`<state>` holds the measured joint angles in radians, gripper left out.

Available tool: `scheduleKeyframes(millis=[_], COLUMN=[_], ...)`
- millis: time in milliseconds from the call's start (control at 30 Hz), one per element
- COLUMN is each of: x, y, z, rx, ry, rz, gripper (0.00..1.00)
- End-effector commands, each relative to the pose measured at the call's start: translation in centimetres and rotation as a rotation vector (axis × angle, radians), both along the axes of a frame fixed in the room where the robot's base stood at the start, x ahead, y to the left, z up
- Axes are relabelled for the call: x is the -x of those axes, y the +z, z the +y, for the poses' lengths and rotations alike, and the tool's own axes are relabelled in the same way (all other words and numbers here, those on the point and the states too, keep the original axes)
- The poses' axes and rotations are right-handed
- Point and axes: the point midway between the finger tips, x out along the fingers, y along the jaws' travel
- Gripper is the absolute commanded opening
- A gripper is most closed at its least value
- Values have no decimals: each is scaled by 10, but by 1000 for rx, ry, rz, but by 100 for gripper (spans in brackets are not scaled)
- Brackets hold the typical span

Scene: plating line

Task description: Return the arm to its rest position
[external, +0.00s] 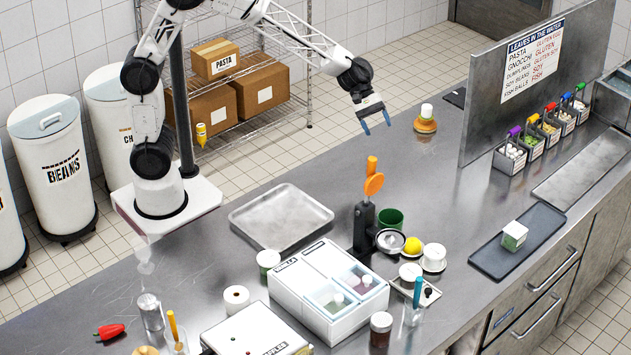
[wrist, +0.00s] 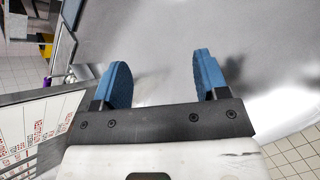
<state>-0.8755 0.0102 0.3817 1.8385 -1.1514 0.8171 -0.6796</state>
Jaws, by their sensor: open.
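My arm is white with black joints and is mounted on a pale base plate (external: 205,197) at the counter's left side. It reaches up and across to the right. My gripper (external: 377,128) hangs in the air above the far part of the steel counter (external: 440,190), with its blue fingers pointing down. In the wrist view my gripper (wrist: 162,75) shows two blue fingers spread wide, with nothing between them. Bare steel counter lies below the fingers.
An orange bottle with a white cap (external: 426,120) stands right of my gripper. A grey partition (external: 540,80) with a sign rises further right. A holder with an orange-handled tool (external: 372,185) stands below. A dark tray (external: 517,255) bears a small box (external: 514,235). A metal tray (external: 281,220) lies mid-counter.

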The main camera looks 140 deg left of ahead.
Motion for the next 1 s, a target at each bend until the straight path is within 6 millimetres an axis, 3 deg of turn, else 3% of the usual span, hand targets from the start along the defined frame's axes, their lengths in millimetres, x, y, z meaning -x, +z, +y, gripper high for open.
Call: scheduleKeyframes(millis=[167,433,700,1000], x=[-8,2,30,77], y=[18,40,55,64], z=[-74,-180,-275,-364], rx=[-108,-271,-436,-626], ry=[-185,-469,-752,-1063], rz=[31,66,89,101], gripper=[67,67,67,67])
